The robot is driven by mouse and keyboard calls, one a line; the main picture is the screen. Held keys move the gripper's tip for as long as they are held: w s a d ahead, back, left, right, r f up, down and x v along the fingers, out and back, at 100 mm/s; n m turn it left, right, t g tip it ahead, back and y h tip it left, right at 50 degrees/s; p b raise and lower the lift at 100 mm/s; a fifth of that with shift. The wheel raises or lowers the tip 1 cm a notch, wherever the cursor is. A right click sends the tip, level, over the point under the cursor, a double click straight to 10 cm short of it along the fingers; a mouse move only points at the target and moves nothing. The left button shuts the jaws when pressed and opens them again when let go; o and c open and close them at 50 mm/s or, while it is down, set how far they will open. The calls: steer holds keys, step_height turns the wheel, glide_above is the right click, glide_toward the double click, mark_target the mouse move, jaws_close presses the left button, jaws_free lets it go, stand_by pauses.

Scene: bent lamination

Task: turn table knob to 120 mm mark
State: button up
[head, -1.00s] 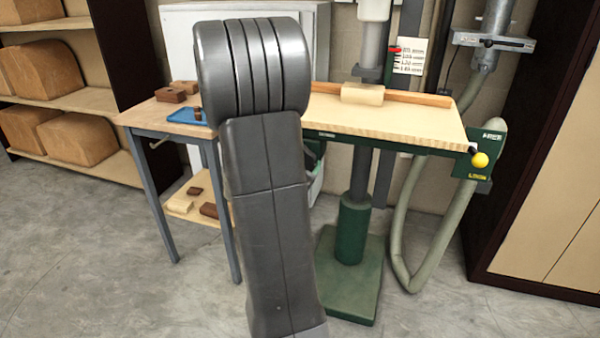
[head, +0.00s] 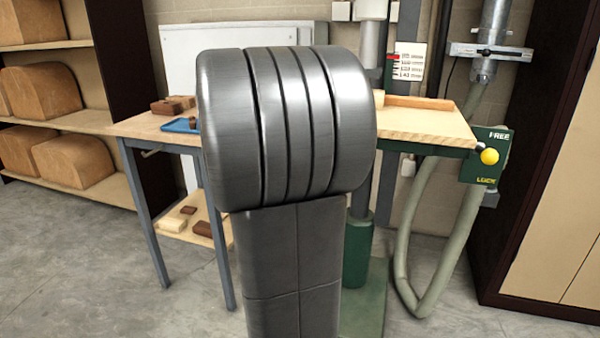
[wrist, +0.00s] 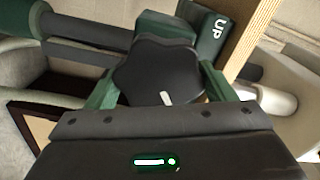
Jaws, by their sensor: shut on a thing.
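In the wrist view my gripper (wrist: 158,82) has its two green fingers closed around the sides of a black lobed knob (wrist: 150,62). The knob's short white pointer line shows near its lower edge. A green block marked UP (wrist: 216,28) is beside the knob. In the head view my arm hides the knob and gripper. The machine's wooden table (head: 430,122) is partly hidden by my arm. A white scale card (head: 410,62) with a red pointer (head: 393,57) at its left shows behind; the pointer is near the upper marks, but the exact reading is too small to tell.
A green plate marked FREE and LOCK (head: 480,172) carries a yellow ball lever (head: 489,156) at the table's right end. A workbench (head: 150,125) with a blue tray (head: 180,125) stands left. A grey hose (head: 402,230) hangs to the floor.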

steer(key=shift+o, duration=0.5)
steer(key=m+b, duration=0.2)
steer(key=m, duration=0.1)
steer(key=m+b, duration=0.2)
steer(key=shift+w+a+r, duration=0.15)
steer(key=shift+a+r, duration=0.1)
steer(key=shift+r, duration=0.15)
steer(key=shift+o, duration=0.2)
steer(key=m+b, duration=0.1)
steer(key=m, duration=0.1)
steer(key=m+b, duration=0.2)
steer(key=shift+r+m, duration=0.2)
steer(key=shift+m, duration=0.2)
steer(key=shift+o, duration=0.2)
steer(key=shift+d, duration=0.1)
steer(key=o, duration=0.8)
steer(key=shift+d, duration=0.1)
steer(key=shift+s, duration=0.2)
steer(key=shift+f+p+v, duration=0.15)
steer(key=shift+p+v, duration=0.55)
steer(key=shift+v, duration=2.75)
steer(key=shift+f+p+v, duration=0.15)
steer(key=shift+p+v, duration=0.5)
steer(key=shift+v, duration=2.8)
